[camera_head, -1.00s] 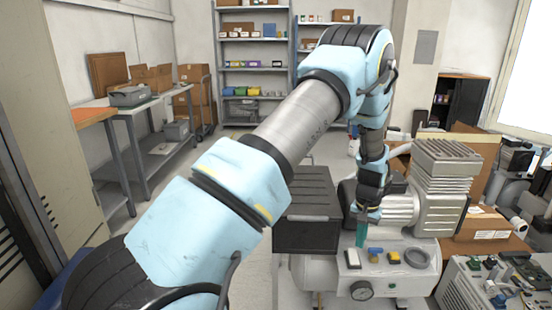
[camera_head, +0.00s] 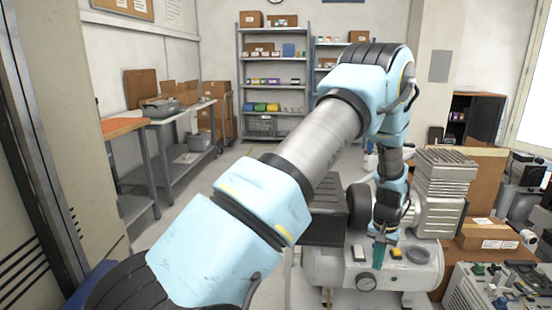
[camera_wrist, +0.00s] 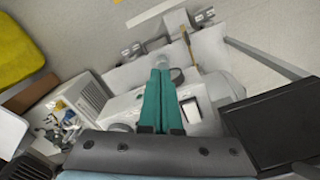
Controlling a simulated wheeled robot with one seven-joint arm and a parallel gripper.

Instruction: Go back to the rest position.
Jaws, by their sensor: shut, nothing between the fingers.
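My gripper (camera_head: 379,262) has slim teal fingers, shut together with nothing between them. I cannot tell whether the tips touch anything. In the wrist view the closed fingers (camera_wrist: 160,76) reach over the compressor's pale body, next to a small black-framed white part (camera_wrist: 191,110). My arm reaches forward from the lower left of the head view and bends down at the right.
A pressure gauge (camera_head: 366,283) and a grey ring (camera_head: 418,255) are on the compressor, with a finned motor (camera_head: 445,185) behind. A parts-covered unit (camera_head: 495,285) and cardboard box (camera_head: 488,235) stand right. A workbench (camera_head: 172,115) is left; open floor lies toward the shelves (camera_head: 272,85).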

